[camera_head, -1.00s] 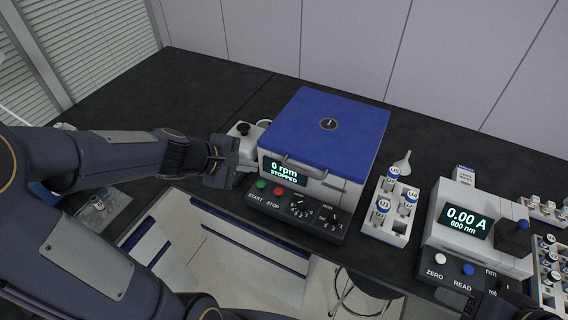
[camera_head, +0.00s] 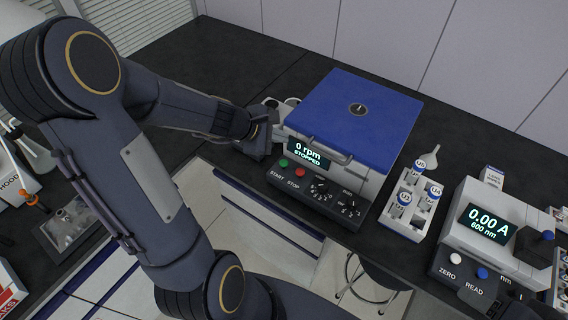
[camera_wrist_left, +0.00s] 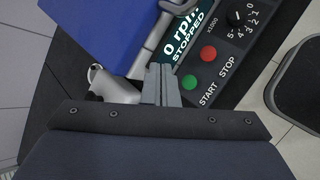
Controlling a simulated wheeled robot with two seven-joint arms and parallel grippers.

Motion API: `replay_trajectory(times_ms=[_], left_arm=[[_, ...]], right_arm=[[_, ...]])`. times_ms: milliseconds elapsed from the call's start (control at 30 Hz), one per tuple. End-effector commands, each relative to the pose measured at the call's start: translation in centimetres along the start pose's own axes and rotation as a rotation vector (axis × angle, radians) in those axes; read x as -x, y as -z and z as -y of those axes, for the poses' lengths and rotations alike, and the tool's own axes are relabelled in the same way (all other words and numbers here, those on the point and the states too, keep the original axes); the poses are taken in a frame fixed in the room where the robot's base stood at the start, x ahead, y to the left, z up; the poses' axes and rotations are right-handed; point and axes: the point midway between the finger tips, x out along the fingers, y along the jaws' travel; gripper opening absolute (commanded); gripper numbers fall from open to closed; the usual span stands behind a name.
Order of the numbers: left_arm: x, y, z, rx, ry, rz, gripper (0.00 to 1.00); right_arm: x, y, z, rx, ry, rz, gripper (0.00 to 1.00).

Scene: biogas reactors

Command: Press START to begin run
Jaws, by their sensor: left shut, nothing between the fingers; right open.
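The blue-lidded centrifuge (camera_head: 350,125) stands on the dark bench, its lid down and its display (camera_head: 308,153) reading 0 rpm STOPPED. Its green START button (camera_head: 284,162) sits left of the red STOP button (camera_head: 300,172) on the front panel. Both also show in the left wrist view, START (camera_wrist_left: 189,82) and STOP (camera_wrist_left: 208,54). My left gripper (camera_head: 276,131) is at the centrifuge's left front corner. In the left wrist view its shut, empty fingers (camera_wrist_left: 160,76) are beside START, apart from it in the picture. My right gripper (camera_head: 484,299) shows only partly at the lower right edge.
A white rack (camera_head: 402,226) with several blue-capped tubes stands right of the centrifuge. A photometer (camera_head: 487,212) reading 0.00 A is further right. A small white device (camera_head: 268,103) sits behind my left gripper. A stool (camera_head: 372,278) is below the bench front.

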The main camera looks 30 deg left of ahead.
Motion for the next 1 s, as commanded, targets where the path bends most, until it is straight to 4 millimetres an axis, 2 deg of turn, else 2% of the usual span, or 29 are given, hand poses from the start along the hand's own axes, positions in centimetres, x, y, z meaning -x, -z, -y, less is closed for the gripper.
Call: replay_trajectory(times_ms=[33, 433, 600, 1000], left_arm=[[-0.8, 0.6, 0.7, 0.000, 0.001, 0.000, 0.00], [-4.7, 3.4, 3.4, 0.000, 0.000, 0.000, 0.00], [-5.1, 3.7, 3.7, 0.000, 0.000, 0.000, 0.00], [-5.0, 3.6, 3.6, 0.000, 0.000, 0.000, 0.00]], right_arm=[[-0.9, -0.5, -0.4, 0.000, 0.000, 0.000, 0.51], [-5.2, -2.6, -2.4, 0.000, 0.000, 0.000, 0.51], [-5.7, -2.9, -2.6, 0.000, 0.000, 0.000, 0.51], [-5.6, -2.8, -2.5, 0.000, 0.000, 0.000, 0.51]])
